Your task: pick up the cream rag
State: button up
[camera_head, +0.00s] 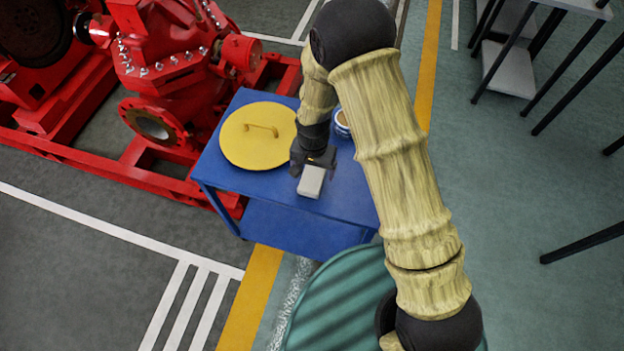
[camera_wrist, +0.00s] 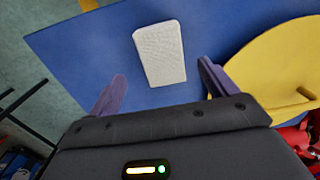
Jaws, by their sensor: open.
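The cream rag (camera_head: 311,181) is a pale, flat, block-like folded piece near the front edge of the blue table (camera_head: 234,193). In the wrist view the rag (camera_wrist: 160,54) lies on the blue top, beyond and between my spread fingers. My gripper (camera_head: 314,163) is just behind the rag in the head view and points down at the table. In the wrist view my gripper (camera_wrist: 159,88) is open, with nothing between its fingers. The gripper hides part of the table around the rag; I cannot tell its exact height above it.
A round yellow lid (camera_head: 258,145) with a handle lies left of the rag on the table. A small blue-and-white container (camera_head: 342,123) stands behind, partly hidden by my arm. The red pumpset (camera_head: 165,75) is at the back left. Dark-legged shelving (camera_head: 510,68) is at the right.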

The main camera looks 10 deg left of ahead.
aim_at(312, 178)
jog(key=shift+f, duration=0.15)
jog(key=shift+w+a+f+p, duration=0.15)
jog(key=shift+f+p, duration=0.35)
jog(key=shift+f, duration=2.05)
jog(key=shift+c, duration=0.5)
jog(key=c, duration=1.1)
jog(key=shift+r, duration=0.1)
notch_tip(312, 178, up, 10)
jog(key=shift+f+b, duration=0.1)
jog(key=shift+b, duration=0.35)
